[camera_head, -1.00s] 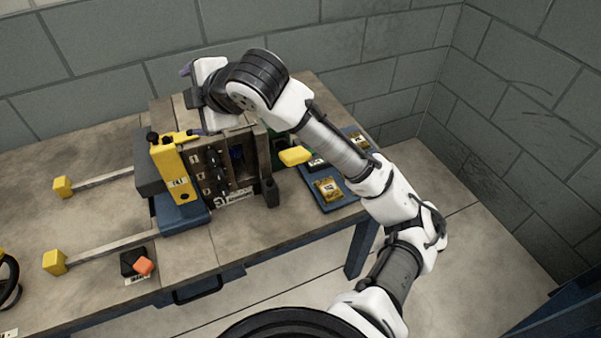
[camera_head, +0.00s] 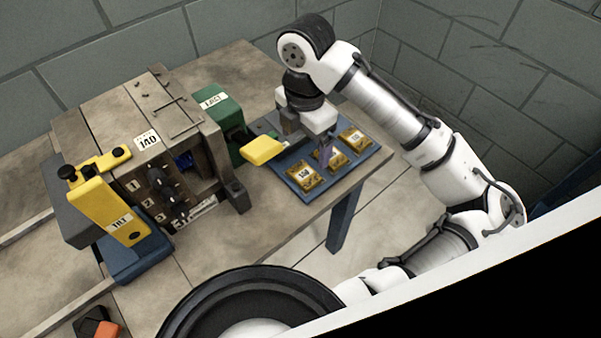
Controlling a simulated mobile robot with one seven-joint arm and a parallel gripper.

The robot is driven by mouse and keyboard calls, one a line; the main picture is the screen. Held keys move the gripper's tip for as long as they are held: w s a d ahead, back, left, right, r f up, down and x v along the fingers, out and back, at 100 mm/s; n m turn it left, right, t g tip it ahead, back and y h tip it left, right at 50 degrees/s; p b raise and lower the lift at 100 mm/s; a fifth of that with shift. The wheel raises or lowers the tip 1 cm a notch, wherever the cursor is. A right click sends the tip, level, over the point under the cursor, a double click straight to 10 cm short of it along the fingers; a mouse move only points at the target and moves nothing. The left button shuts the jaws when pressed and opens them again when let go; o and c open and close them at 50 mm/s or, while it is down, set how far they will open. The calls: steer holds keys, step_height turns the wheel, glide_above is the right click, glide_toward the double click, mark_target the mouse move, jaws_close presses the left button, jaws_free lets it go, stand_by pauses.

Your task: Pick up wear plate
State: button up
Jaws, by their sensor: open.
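Three bronze-coloured plates with white labels, which look like the wear plates, lie in a row on a blue tray (camera_head: 293,187). They are the near plate (camera_head: 303,178), the middle plate (camera_head: 338,158) and the far plate (camera_head: 355,140). The label writing is too small to read surely. My gripper (camera_head: 326,158) points down over the tray beside the middle plate, partly covering it. I cannot tell whether the fingertips touch the plate.
A mould block (camera_head: 155,140) with a "140" label stands left on the bench. A yellow clamp piece (camera_head: 122,212) stands at its left side. A green box (camera_head: 216,108) stands behind it. A yellow block (camera_head: 262,150) sits close to my gripper's left. Bare bench lies before the tray.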

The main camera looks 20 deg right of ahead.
step_height(320, 180, down, 6)
steer(key=shift+r, duration=0.1)
steer(key=f, duration=0.5)
steer(key=shift+w+d, duration=0.1)
steer(key=shift+w, duration=0.2)
steer(key=c, duration=1.4)
